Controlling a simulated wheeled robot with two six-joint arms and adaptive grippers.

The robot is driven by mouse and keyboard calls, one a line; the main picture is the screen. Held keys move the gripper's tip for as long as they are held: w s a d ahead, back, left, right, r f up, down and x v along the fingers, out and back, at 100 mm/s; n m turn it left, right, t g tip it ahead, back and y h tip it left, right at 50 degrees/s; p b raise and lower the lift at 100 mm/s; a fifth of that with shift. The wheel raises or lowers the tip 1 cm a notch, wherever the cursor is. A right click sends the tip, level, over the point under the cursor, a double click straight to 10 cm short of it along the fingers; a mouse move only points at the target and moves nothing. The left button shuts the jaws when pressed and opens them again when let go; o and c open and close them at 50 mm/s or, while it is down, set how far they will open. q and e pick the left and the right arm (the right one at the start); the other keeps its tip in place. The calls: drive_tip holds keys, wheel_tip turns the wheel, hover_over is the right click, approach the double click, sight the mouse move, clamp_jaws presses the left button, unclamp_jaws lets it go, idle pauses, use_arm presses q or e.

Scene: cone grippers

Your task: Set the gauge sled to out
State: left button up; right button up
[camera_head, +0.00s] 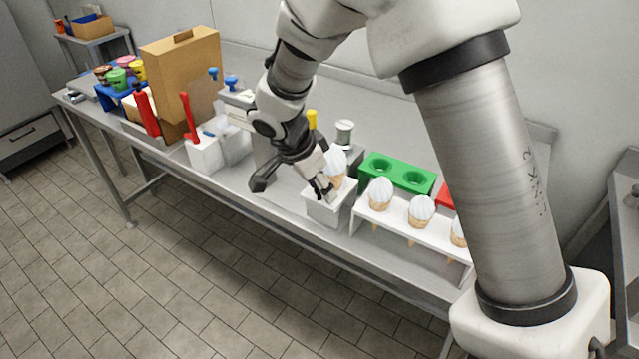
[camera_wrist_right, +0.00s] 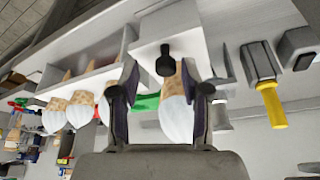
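I cannot tell for sure which thing is the gauge sled. A white box (camera_head: 322,212) stands at the table's front edge, with a white-topped cone (camera_head: 336,160) at it. In the right wrist view a black knob (camera_wrist_right: 165,63) shows in front of a pale box, between my fingertips in the picture. A cone (camera_wrist_right: 176,108) also shows between the fingers there, and contact is not visible. My right gripper (camera_head: 293,187) is open, its fingers spread, just left of the white box; it also shows in the wrist view (camera_wrist_right: 160,80). My left gripper is not in view.
A white rack (camera_head: 405,228) with several cones stands right of the box. Behind it is a green holder (camera_head: 396,173). A metal cup (camera_head: 344,133) and a yellow-handled tool (camera_wrist_right: 268,85) are near. A cardboard box (camera_head: 185,75) and red-handled items (camera_head: 188,115) stand left.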

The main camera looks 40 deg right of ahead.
drive_tip(key=v, duration=1.2)
